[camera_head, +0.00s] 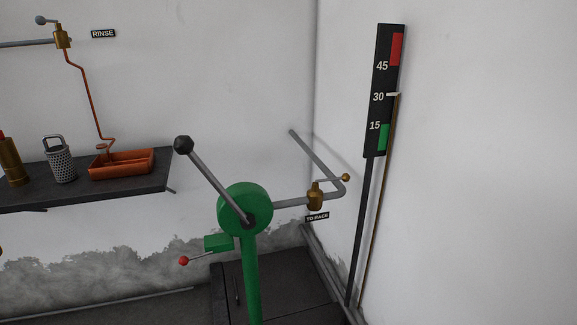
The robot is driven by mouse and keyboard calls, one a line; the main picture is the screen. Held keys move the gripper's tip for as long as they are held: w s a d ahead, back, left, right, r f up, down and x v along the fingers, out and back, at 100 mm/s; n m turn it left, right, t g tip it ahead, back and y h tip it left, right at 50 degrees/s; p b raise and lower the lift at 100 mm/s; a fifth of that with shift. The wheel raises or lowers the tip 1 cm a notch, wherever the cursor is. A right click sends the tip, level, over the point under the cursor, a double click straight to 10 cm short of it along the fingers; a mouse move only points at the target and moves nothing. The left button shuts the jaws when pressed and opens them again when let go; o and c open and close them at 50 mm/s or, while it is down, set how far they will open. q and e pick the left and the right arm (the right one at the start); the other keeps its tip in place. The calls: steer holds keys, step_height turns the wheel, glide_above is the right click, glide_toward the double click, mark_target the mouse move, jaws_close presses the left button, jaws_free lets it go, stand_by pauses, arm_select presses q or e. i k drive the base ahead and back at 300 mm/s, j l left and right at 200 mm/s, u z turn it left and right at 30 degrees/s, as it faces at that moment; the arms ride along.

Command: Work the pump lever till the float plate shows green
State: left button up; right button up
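The green pump (245,210) stands on a post at the centre. Its grey lever (212,172) slants up and left from the hub to a black knob (184,145). A tall black float plate (383,90) is mounted by the right wall, marked 45, 30 and 15. It has a red band (396,50) at the top and a green band (384,136) at the bottom. A pale pointer (393,95) on a brown rod sits at about 30, between the two bands. Neither of my grippers is in view.
A small red-knobbed handle (184,261) sticks out left below the pump. A dark shelf (110,185) at left holds an orange tray (122,164), a perforated canister (60,160) and a brass cylinder (11,162).

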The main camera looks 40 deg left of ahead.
mark_target(183, 144)
steer(key=u, duration=1.7)
